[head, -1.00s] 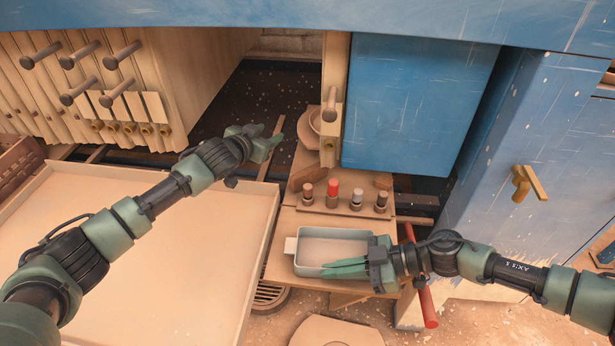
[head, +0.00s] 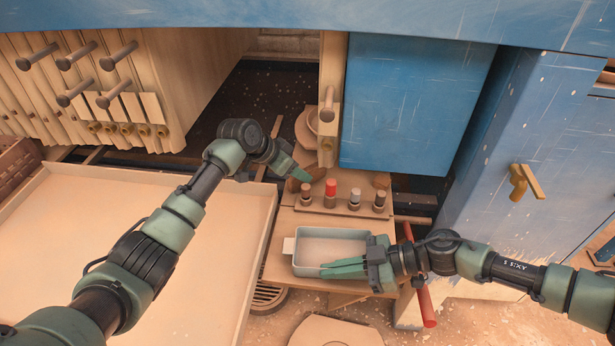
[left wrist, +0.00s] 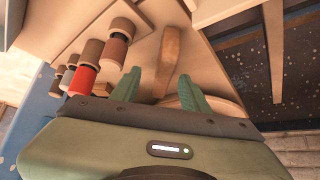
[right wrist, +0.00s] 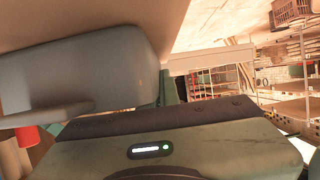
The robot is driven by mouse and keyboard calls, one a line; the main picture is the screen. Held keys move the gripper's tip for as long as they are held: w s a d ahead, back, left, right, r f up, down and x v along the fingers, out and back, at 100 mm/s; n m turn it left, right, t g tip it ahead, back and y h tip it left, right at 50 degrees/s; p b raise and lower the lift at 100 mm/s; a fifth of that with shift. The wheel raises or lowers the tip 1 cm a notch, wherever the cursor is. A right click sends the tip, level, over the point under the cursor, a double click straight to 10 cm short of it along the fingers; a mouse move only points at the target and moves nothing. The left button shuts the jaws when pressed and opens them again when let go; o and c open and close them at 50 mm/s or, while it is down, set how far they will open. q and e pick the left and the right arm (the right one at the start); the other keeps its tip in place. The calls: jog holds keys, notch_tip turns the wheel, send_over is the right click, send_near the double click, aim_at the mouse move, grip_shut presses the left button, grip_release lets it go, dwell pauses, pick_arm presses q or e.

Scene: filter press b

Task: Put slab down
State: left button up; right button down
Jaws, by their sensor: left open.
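I cannot single out a slab with certainty. My left gripper (head: 298,172) is open beside the row of small corked bottles. In the left wrist view, its two fingers (left wrist: 160,86) stand apart, with a brown wooden piece (left wrist: 171,52) showing between and beyond them; contact cannot be told. My right gripper (head: 345,268) has its fingers close together at the right front of a grey rectangular dish (head: 301,262). The dish also fills the upper left of the right wrist view (right wrist: 85,75). Whether the fingers hold its wall cannot be seen.
The bottle rack (head: 341,209) stands behind the dish on a wooden board (head: 278,258). A wide shallow tray (head: 235,262) lies left. A blue panel (head: 410,110), a blue cabinet (head: 500,180) and a wooden post (head: 333,70) bound the space behind and right. A red-handled rod (head: 427,305) lies right of the dish.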

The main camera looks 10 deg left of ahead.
pick_arm(q)
jog(key=shift+w+x, duration=0.1)
jog(key=shift+x, duration=1.4)
jog(key=shift+w+x, duration=0.15)
jog(key=shift+x, duration=1.35)
jog(key=shift+a, duration=0.15)
grip_shut()
jog(key=shift+r, duration=0.1)
